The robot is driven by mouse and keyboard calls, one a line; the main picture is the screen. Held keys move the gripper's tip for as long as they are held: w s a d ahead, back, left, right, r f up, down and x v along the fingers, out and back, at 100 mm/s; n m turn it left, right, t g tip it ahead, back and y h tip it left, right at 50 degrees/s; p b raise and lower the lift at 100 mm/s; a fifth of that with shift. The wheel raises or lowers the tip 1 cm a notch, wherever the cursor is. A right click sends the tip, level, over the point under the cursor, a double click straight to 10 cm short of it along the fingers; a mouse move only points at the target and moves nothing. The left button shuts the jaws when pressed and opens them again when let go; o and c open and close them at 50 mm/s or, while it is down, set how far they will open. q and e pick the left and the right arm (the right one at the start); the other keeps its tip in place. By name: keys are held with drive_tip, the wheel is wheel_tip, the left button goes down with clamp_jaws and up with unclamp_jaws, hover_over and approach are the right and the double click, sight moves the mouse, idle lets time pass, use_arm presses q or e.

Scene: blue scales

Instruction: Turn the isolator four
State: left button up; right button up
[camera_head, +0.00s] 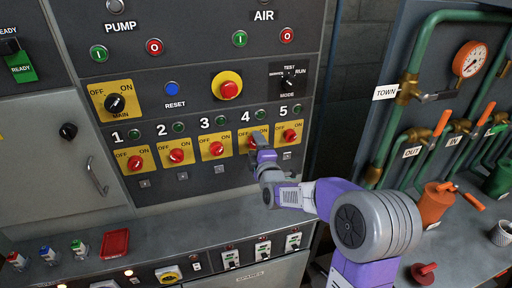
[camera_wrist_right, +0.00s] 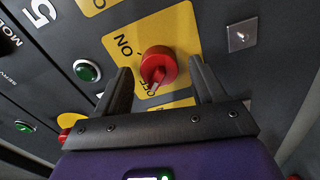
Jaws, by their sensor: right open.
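Isolator four is a red rotary knob (camera_head: 257,140) on a yellow OFF/ON plate, below the number 4 on the dark panel. My right gripper (camera_head: 262,151) is in front of it and partly hides the knob and plate in the head view. In the right wrist view the red knob (camera_wrist_right: 157,68) sits between the two open fingers of my right gripper (camera_wrist_right: 160,78), with a gap on both sides. A pale mark on the knob faces the OFF lettering. My left gripper is out of view.
Isolator three (camera_head: 216,149) and isolator five (camera_head: 290,135) flank it closely. A green lamp (camera_head: 264,115) is just above. A grey ledge (camera_head: 190,232) with a red tray (camera_head: 115,243) runs below the panel. Green pipes (camera_head: 415,60) and orange-handled valves stand at right.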

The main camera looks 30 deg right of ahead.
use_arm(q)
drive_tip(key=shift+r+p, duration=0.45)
use_arm(e)
drive_tip(key=v, duration=0.7)
drive_tip(key=shift+s, duration=0.25)
drive_tip(key=shift+a, duration=0.1)
